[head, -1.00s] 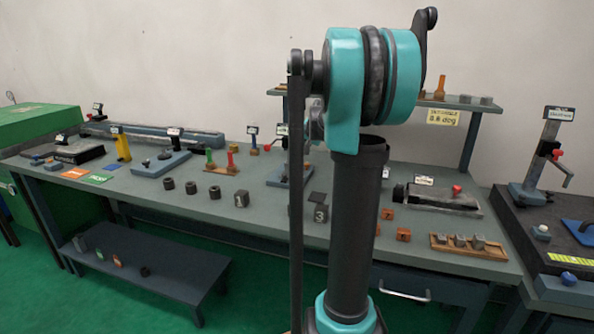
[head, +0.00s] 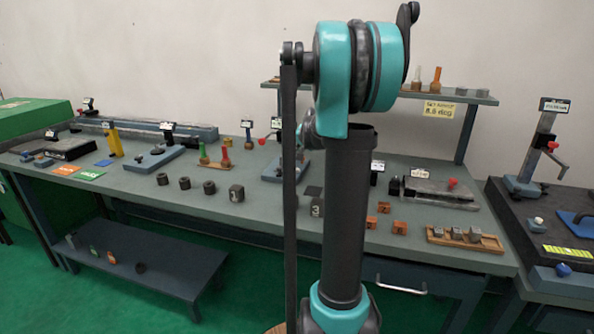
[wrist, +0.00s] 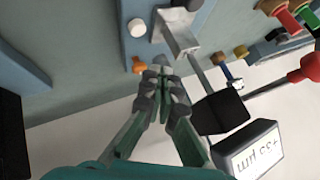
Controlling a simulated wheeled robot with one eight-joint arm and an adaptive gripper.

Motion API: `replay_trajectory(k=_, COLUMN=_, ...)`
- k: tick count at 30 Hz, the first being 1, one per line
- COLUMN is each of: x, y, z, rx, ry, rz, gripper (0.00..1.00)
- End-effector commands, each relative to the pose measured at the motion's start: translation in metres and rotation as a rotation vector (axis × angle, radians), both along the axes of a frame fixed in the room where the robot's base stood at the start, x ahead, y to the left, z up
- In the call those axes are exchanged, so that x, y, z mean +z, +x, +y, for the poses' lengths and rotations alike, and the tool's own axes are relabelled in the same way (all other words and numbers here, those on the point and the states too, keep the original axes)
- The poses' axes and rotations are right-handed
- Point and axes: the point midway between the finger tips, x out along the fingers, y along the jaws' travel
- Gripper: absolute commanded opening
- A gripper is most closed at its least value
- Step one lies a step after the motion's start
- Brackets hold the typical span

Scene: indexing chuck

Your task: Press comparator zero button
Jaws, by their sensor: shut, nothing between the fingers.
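In the wrist view a comparator stands on a blue base (wrist: 170,64), seen upside down. Its display (wrist: 250,150) reads about +33 µm. A small orange button (wrist: 138,64) and a round white button (wrist: 137,27) sit on the base; which one is the zero button I cannot tell. My gripper (wrist: 162,78) is shut and empty, its fingertips just right of the orange button in the picture. Whether they touch it or the base is unclear. In the head view the comparator (head: 272,172) is partly hidden behind my arm, and my gripper is hidden.
A red ball knob on a lever (wrist: 310,65) and a dark block (wrist: 220,111) are close to my gripper. The grey bench (head: 200,220) also bears dark cylinders (head: 184,183), numbered blocks (head: 236,193) and a wooden tray (head: 500,250). A shelf (head: 465,97) stands behind.

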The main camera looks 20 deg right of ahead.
Motion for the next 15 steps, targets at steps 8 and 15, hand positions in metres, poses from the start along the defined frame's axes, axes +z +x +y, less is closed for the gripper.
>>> replay_trajectory(k=8, x=-0.030, y=0.000, z=0.000, rx=0.000, ry=0.000, rz=0.000, gripper=0.00)
replay_trajectory(k=15, x=-0.039, y=0.000, z=0.000, rx=0.000, ry=0.000, rz=0.000, gripper=0.00)
